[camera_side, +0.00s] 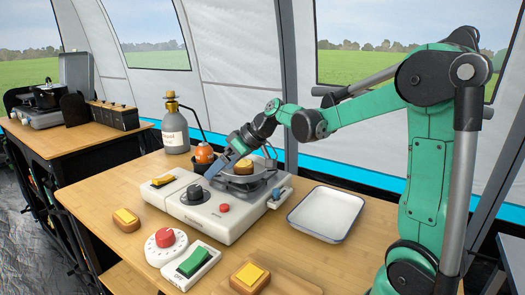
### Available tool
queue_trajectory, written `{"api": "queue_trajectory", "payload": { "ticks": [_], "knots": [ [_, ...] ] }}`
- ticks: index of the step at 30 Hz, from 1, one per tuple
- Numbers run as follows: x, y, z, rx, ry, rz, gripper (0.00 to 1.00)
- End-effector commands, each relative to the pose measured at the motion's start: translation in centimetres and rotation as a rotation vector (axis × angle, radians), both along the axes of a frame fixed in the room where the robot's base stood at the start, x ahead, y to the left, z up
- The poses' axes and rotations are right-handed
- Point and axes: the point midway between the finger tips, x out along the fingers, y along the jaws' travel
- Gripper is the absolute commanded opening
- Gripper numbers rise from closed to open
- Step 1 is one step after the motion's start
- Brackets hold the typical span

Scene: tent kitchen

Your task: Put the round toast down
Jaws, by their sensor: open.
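A brown round toast (243,168) shows in the pan (258,184) on the white stove (218,208). My gripper (232,163) is low over the pan, right at this toast, with its jaws open. One finger shows left of the toast; the other is hard to make out. I cannot tell whether the fingers touch the toast or whether it lies flat. Another rounded piece of toast with a yellow square on top (126,220) lies on the table at the left. A squarer one with a yellow top (250,278) lies at the front.
An empty white tray (326,214) lies right of the stove. A red knob on a white dial (166,242) and a green switch (194,262) are in front. A gas bottle (175,130) stands behind. Bare wooden table (90,195) shows at the left.

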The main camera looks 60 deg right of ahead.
Motion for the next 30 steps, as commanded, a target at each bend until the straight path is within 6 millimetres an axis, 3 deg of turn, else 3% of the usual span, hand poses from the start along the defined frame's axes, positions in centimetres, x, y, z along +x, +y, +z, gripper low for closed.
{"api": "queue_trajectory", "payload": {
  "ticks": [1, 6, 12, 18, 30],
  "knots": [
    [-1.4, 2.1, 0.3, -0.02, 0.035, -0.009, 1.0],
    [-6.2, 6.7, 0.1, -0.099, 0.112, -0.095, 1.0],
    [-10.7, 9.1, -1.1, -0.175, 0.109, -0.177, 1.0],
    [-12.3, 9.7, -1.9, -0.201, 0.085, -0.215, 1.0],
    [-12.3, 9.7, -2.0, -0.202, 0.083, -0.221, 1.0]
  ]
}}
